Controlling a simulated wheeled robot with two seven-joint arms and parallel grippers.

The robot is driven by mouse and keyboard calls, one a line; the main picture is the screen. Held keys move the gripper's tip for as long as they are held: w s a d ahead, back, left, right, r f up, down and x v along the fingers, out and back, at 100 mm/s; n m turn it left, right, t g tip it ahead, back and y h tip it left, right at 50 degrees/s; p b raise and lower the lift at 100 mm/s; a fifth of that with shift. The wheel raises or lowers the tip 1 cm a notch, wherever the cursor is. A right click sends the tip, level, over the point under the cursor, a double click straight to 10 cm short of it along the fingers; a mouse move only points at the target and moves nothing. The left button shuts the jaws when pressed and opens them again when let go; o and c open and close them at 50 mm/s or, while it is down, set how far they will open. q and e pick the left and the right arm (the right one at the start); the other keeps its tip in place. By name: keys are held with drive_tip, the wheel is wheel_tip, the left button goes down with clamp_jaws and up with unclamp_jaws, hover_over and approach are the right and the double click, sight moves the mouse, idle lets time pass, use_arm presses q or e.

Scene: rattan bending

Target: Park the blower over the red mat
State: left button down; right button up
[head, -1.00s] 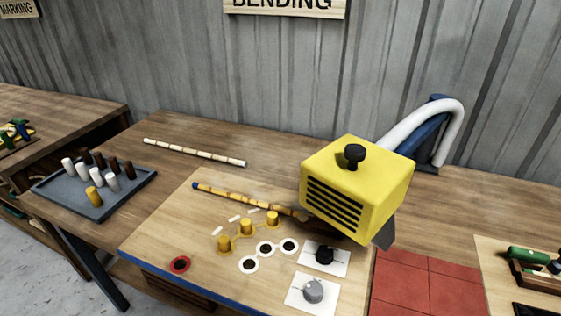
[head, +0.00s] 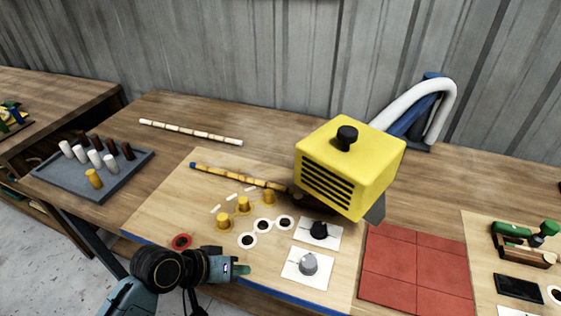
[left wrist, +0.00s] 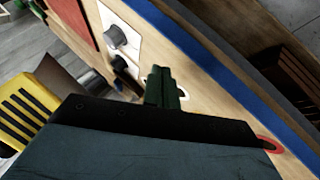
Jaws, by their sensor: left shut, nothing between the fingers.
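The yellow blower (head: 349,166), a box with black slots and a black knob (head: 347,137) on top, hangs over the right part of the wooden board. A blue and white arm behind it (head: 432,110) carries it. The red mat (head: 417,271) lies to the right of the board, and the blower is left of and behind it. My left gripper (head: 243,269) is low at the board's front edge, left of the grey dial, shut and empty, well apart from the blower. In the left wrist view its fingers (left wrist: 164,88) are together, and part of the blower (left wrist: 25,112) shows at the left.
Yellow pegs (head: 243,205), white-ringed holes (head: 263,225), a black dial (head: 319,230) and a grey dial (head: 308,264) are on the board. A rattan stick (head: 240,178) lies behind the pegs. A grey peg tray (head: 92,177) is at the left. Green tools (head: 525,232) are at the right.

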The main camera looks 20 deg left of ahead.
use_arm(q)
drive_tip(key=w+a+r+n+t+h, duration=0.35)
drive_tip(key=w+r, duration=0.25)
drive_tip(key=r, duration=0.4)
drive_tip(key=w+a+r+n+t+h, duration=0.2)
drive_tip(key=w+r+n+t, duration=0.3)
drive_tip(key=r, duration=0.5)
drive_tip(key=w+d+g+p, duration=0.1)
drive_tip(key=w+d+p, duration=0.3)
drive_tip(key=d, duration=0.5)
drive_tip(key=shift+w+d, duration=0.25)
drive_tip(key=shift+w, duration=1.15)
drive_tip(key=shift+m, duration=0.25)
